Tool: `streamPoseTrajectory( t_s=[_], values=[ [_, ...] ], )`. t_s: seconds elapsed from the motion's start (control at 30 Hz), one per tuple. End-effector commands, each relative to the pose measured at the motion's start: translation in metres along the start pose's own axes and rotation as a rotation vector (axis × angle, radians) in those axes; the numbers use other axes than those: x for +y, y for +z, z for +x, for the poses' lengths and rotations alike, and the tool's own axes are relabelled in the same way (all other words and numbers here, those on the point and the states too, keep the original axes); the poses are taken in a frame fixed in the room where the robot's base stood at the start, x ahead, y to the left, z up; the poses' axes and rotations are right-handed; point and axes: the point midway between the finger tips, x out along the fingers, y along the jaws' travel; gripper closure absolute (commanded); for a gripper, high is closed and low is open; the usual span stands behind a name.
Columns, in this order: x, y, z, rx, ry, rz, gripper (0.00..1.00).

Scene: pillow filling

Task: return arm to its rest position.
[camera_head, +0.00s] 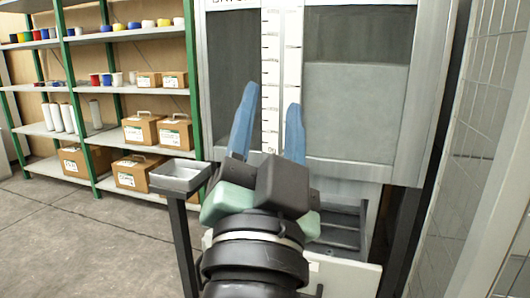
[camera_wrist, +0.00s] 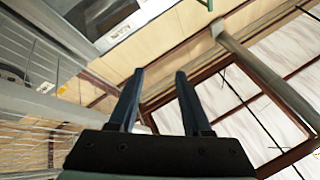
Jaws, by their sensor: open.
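My gripper (camera_head: 267,125) is open and empty, with its two blue fingers spread apart and pointing up in the head view. It stands in front of a grey machine with a white graduated scale (camera_head: 281,62) and two windows. In the wrist view my gripper (camera_wrist: 158,95) also shows open, with nothing between the fingers. The wrist camera looks up past the fingers toward the upper walls and a skylight (camera_wrist: 232,98). My dark forearm fills the bottom middle of the head view.
A small metal tray (camera_head: 181,176) on a dark post stands left of my arm. Green-framed shelves (camera_head: 135,90) with boxes and spools are at the back left. A tiled wall (camera_head: 490,150) closes the right side. Floor (camera_head: 80,240) at the left is clear.

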Motion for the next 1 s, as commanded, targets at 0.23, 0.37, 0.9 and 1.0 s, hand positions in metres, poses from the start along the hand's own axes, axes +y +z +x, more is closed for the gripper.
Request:
streamPoseTrajectory(
  t_s=[0.23, 0.37, 0.9, 1.0],
  values=[
    [-0.088, -0.153, 0.006, 0.272, -0.162, -0.477, 0.51],
    [-0.105, -0.181, 0.03, 0.26, -0.158, -0.467, 0.51],
    [-0.178, -0.304, 0.114, 0.256, -0.157, -0.465, 0.51],
    [-0.192, -0.327, 0.13, 0.256, -0.157, -0.465, 0.51]
  ],
)
